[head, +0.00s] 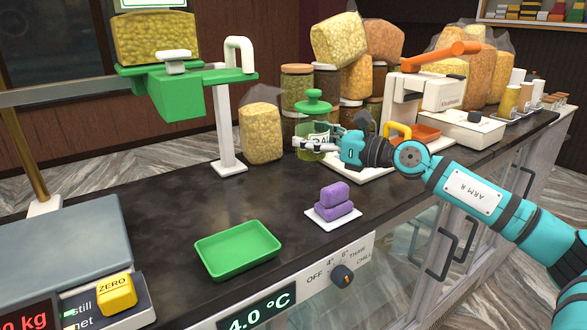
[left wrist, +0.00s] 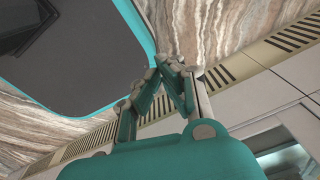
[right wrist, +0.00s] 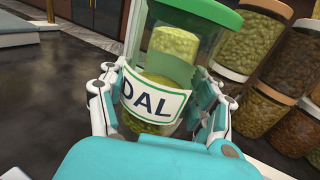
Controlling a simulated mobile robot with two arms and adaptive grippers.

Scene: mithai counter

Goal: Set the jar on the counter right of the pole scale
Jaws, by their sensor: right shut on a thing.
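The jar (head: 314,108) has a green lid, clear walls and a white DAL label. In the right wrist view the jar (right wrist: 178,52) stands between the fingers with yellow-green contents. My right gripper (head: 322,144) is shut on its body. The jar is roughly upright; I cannot tell whether its base touches the counter (head: 165,205). A green scale-like stand on a white post (head: 228,130) is left of the jar. A grey-plated scale (head: 60,245) with a red kg readout and a brass pole is at the near left. My left gripper (left wrist: 163,66) is shut and empty, away from the counter items.
A yellow bag (head: 262,133) stands between the post and the jar. A green tray (head: 238,250) and purple blocks (head: 330,200) lie in front. Stacked jars (head: 297,88) and a white-and-orange machine (head: 425,92) stand behind and right.

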